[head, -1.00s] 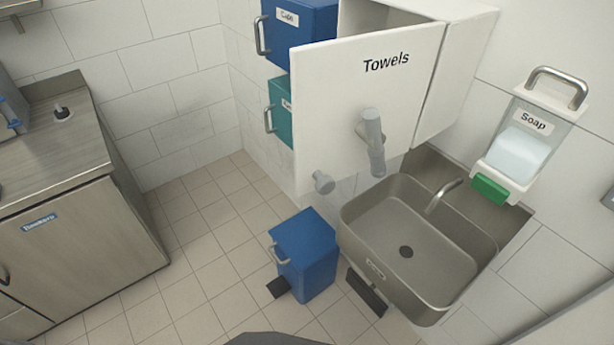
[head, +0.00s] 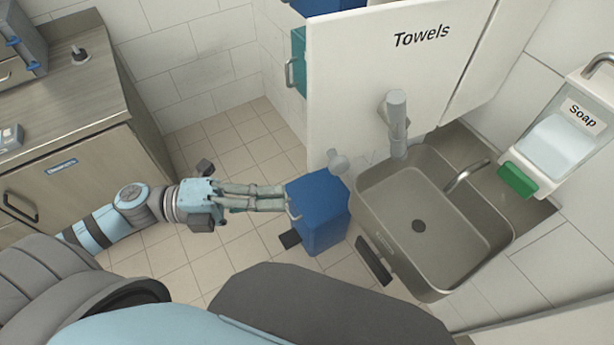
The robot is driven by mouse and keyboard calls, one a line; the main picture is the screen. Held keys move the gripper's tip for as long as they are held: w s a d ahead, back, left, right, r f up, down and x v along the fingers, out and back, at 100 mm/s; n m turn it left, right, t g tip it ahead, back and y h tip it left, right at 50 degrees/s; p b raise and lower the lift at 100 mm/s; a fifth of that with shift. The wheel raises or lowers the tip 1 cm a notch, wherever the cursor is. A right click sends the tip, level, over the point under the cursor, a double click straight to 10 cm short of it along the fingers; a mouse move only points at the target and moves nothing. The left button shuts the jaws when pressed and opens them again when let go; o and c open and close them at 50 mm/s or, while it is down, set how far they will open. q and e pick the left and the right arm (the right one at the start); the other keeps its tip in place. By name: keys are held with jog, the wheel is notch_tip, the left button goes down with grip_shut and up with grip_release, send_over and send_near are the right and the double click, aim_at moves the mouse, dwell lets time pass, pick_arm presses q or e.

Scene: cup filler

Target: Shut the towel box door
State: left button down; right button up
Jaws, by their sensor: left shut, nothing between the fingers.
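The white towel box door (head: 355,75), lettered "Towels", stands open, swung out to the left from the white box (head: 490,60) on the wall. A grey knob (head: 338,160) sits at its lower left corner, and a grey handle-like fitting (head: 396,120) stands on its face. My left gripper (head: 284,198) reaches in from the left, below and left of the door. Its fingers are together with nothing held. It appears in front of the blue bin and apart from the door. My right gripper is out of view.
The sink (head: 440,215) is under the towel box. A blue pedal bin (head: 325,230) stands on the floor left of it. The soap dispenser (head: 550,150) hangs at right. A teal box (head: 298,60) is behind the door.

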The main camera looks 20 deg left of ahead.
pick_arm(q)
jog(key=p+x, duration=0.2)
jog(key=x, duration=0.5)
jog(key=w+a, duration=0.2)
jog(key=w, duration=0.1)
jog(key=shift+a, duration=0.15)
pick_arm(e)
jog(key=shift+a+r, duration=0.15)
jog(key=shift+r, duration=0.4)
pick_arm(q)
jog(key=shift+s, duration=0.15)
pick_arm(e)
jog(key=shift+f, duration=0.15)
